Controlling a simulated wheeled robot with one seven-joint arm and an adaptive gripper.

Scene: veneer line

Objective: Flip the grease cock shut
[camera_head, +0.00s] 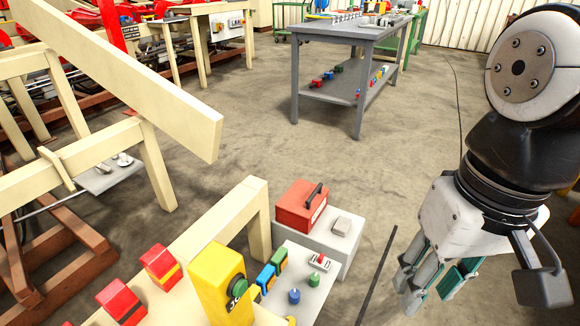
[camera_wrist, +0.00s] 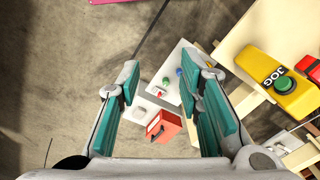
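I cannot tell for sure which part is the grease cock. A small red-handled fitting on a pale plate (camera_head: 320,262) sits on the grey panel, near a blue knob and a green knob; it also shows in the wrist view (camera_wrist: 161,92). Its lever position is too small to read. Small metal fittings (camera_head: 123,159) lie on a grey shelf at the left. My gripper (camera_head: 430,290) is at the right of the head view, to the right of the panel and apart from it. In the wrist view my gripper (camera_wrist: 166,95) is open, with nothing between its teal-padded fingers.
A yellow JOG box (camera_head: 219,285) with a green button and several red boxes stand on the cream frame. A grey table (camera_head: 352,32) stands behind. Open floor lies between.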

